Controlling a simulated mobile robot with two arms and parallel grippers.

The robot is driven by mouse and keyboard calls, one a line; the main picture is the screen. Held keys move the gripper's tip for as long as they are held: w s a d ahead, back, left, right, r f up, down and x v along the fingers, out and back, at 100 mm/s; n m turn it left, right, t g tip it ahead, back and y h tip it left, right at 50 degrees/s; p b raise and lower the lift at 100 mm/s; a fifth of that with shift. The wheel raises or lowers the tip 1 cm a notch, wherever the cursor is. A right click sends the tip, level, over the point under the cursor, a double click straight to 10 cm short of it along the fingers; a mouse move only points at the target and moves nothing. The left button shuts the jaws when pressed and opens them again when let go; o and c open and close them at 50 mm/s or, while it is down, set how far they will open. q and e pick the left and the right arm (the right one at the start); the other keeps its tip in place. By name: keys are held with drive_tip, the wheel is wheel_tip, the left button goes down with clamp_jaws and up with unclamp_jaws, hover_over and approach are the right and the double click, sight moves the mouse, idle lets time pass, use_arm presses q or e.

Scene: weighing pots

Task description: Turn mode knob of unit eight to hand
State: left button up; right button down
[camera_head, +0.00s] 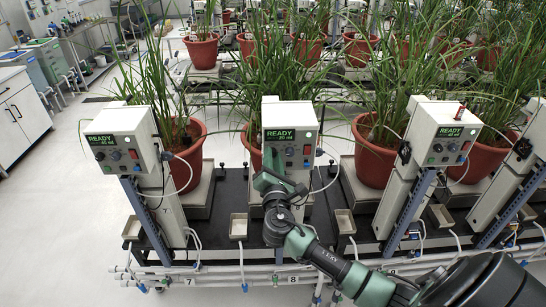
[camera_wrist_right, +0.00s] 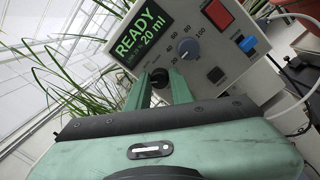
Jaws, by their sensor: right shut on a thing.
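Unit eight (camera_head: 289,125) is the middle white control box, with a green READY display and the number 8 on the rail below it. In the right wrist view its tilted front panel (camera_wrist_right: 255,75) shows a READY 20 ml display (camera_wrist_right: 143,33). My right gripper (camera_head: 268,170) reaches the lower left of the panel. In the wrist view its two green fingers (camera_wrist_right: 160,84) are shut on the black knob, one on each side. My left gripper is not in view.
The panel also has a scaled dial (camera_wrist_right: 188,48), a dark round part (camera_wrist_right: 215,75), a red switch (camera_wrist_right: 218,15) and a blue part (camera_wrist_right: 243,44). Neighbouring units (camera_head: 122,140) and (camera_head: 441,132) stand either side. Potted plants (camera_head: 374,160) are behind, and a thin hose (camera_head: 330,180) hangs at right.

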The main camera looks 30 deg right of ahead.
drive_tip(key=shift+f, duration=0.2)
drive_tip(key=c, duration=1.3)
unclamp_jaws()
drive_tip(key=shift+o, duration=0.3)
drive_tip(key=shift+r, duration=0.1)
drive_tip(key=shift+a, duration=0.1)
drive_tip(key=b+v, duration=0.2)
drive_tip(key=v, duration=0.5)
drive_tip(key=shift+s+a+b, duration=0.15)
drive_tip(key=shift+s+b, duration=0.2)
